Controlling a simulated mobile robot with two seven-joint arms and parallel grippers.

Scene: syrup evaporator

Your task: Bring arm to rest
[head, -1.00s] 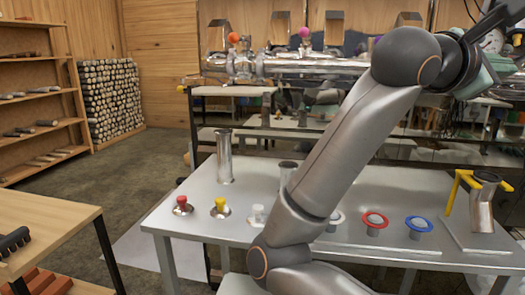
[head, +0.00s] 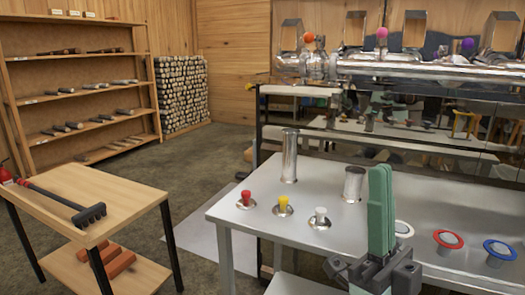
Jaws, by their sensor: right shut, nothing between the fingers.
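My right gripper (head: 380,175) points upward in the head view, with its long green fingers together and nothing between them. It stands in front of the metal table (head: 300,235), apart from the things on it as far as I can see. It covers part of the tabletop between the white knob (head: 320,215) and a white-rimmed round piece (head: 403,229). My left gripper is not in view.
Red (head: 246,198) and yellow (head: 282,203) knobs, two metal cylinders (head: 289,155) and red (head: 447,240) and blue (head: 499,250) rings are on the table. A wooden table (head: 120,190) with a black rake (head: 85,212) stands left; floor between them is open.

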